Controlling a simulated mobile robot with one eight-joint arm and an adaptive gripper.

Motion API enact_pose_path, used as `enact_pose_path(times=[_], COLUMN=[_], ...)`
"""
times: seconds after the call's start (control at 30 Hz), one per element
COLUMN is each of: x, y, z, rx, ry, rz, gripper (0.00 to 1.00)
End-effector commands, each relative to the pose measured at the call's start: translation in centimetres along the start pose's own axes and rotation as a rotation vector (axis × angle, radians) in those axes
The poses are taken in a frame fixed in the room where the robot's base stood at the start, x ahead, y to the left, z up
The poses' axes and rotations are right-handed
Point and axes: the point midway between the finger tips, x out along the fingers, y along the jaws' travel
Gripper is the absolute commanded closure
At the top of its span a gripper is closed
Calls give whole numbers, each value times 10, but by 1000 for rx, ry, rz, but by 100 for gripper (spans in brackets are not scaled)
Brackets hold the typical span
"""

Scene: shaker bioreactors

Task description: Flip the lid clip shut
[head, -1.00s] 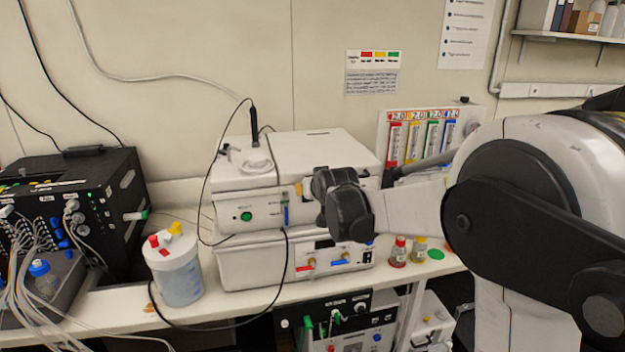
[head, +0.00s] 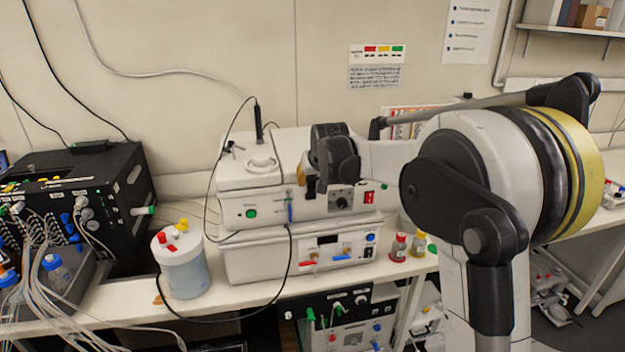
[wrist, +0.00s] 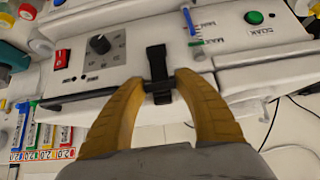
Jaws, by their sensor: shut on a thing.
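The white upper unit (head: 270,206) stands on a similar white unit, its lid (head: 262,160) lying down on top. The black lid clip (wrist: 157,72) is on its front, near the lid seam, beside the dial. My gripper (wrist: 160,82) has its two yellow fingers either side of the clip, shut on it. In the head view my gripper (head: 309,184) is at the unit's front upper edge, and its dark body hides part of the lid and most of the clip. I cannot tell whether the clip is fully latched.
The dial (wrist: 100,44), red switch (wrist: 62,57) and green button (wrist: 254,17) are on the same front panel. A white-lidded jar (head: 182,262) stands left of the units. Small bottles (head: 398,247) stand right. A black cable (head: 290,260) hangs in front.

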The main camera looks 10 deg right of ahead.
Motion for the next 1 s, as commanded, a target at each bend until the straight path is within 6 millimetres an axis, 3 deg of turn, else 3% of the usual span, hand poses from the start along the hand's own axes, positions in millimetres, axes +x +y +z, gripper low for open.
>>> enact_pose_path(times=[0.13,0.17,0.23,0.77,1.0], x=[0,0,0,-2,-31], y=[0,0,0,3,1], z=[-1,-1,-1,0,0], rx=[0,0,0,0,0], ry=[2,2,2,1,1], rz=[0,0,0,4,4], gripper=[100,55,34,32,32])
